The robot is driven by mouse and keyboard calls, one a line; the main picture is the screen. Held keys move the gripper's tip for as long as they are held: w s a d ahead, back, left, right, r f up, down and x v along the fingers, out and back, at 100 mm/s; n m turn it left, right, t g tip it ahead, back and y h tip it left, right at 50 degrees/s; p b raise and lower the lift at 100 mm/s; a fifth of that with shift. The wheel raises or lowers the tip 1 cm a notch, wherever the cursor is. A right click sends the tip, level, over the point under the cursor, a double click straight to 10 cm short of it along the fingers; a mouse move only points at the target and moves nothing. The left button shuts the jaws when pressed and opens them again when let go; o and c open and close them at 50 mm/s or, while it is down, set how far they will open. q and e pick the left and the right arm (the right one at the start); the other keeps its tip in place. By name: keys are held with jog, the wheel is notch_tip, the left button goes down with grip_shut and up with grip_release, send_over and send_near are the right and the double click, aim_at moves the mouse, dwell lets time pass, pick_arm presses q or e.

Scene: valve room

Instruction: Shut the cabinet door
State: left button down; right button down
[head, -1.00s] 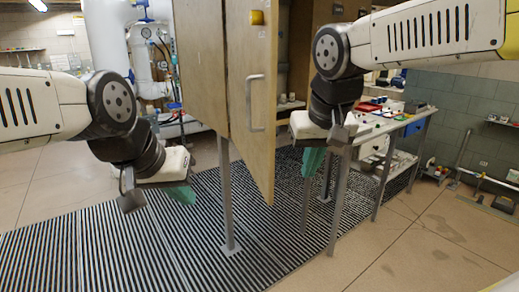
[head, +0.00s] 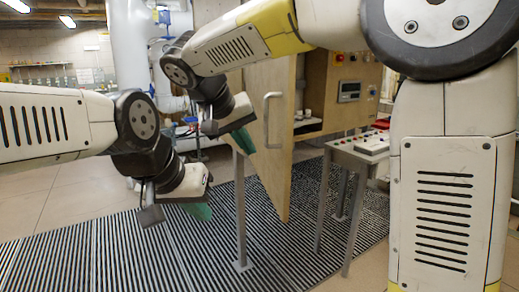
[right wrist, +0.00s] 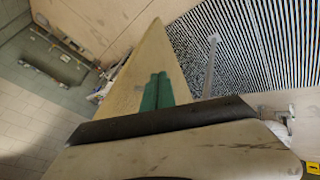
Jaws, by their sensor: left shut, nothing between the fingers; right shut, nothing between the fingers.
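The wooden cabinet door (head: 280,178) stands open in the head view, with a grey bar handle (head: 268,120) on the face I see. To its right a shelf with small items shows. My right gripper (head: 243,140) reaches across from the right; its shut green fingers overlap the door's left part, below and left of the handle. I cannot tell whether they touch it. In the right wrist view its fingers (right wrist: 157,92) are together and empty, against a pale wooden panel (right wrist: 150,55). My left gripper (head: 198,210) is shut and empty, lower left of the door.
Metal legs (head: 239,210) stand on a striped floor grating (head: 120,250). A bench (head: 362,147) with red and white items stands right of the door. A control box (head: 349,91) is behind it. My right arm covers much of the right side.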

aim_at(281, 171)
jog(key=shift+w+d+f, duration=0.85)
jog(key=shift+d+f, duration=0.25)
jog(key=shift+w+d+f, duration=0.9)
jog(key=shift+d+f, duration=0.15)
jog(key=shift+d, duration=0.05)
jog(key=shift+w+d+f, duration=0.85)
jog(key=shift+d+f, duration=0.25)
jog(key=shift+d, duration=0.1)
